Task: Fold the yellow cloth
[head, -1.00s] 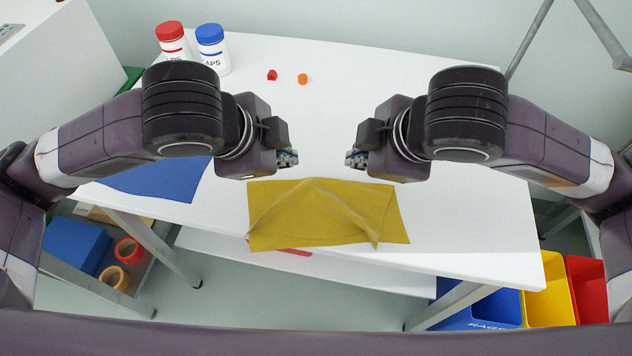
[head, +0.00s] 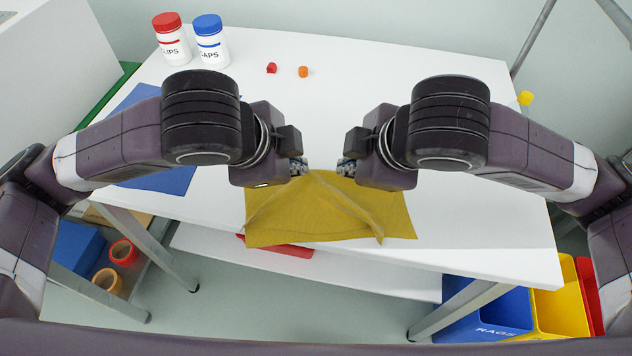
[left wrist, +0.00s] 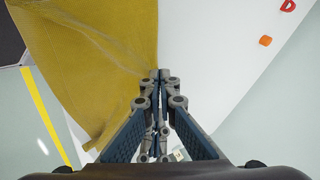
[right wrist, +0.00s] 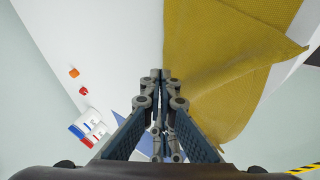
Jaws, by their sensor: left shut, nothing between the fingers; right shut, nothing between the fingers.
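The yellow cloth (head: 325,215) lies on the white table near its front edge, with raised creases and a folded-over layer, part of it hanging over the edge. My left gripper (head: 300,168) is shut and empty at the cloth's far edge, left of its middle. My right gripper (head: 346,168) is shut and empty at the same far edge, a little to the right. In the left wrist view the cloth (left wrist: 90,50) lies left of the shut fingertips (left wrist: 160,76). In the right wrist view the cloth (right wrist: 225,70) lies right of the shut fingertips (right wrist: 160,76).
A blue cloth (head: 160,180) lies at the table's left. Bins, one blue (head: 485,310), stand below right. The table's middle is clear.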

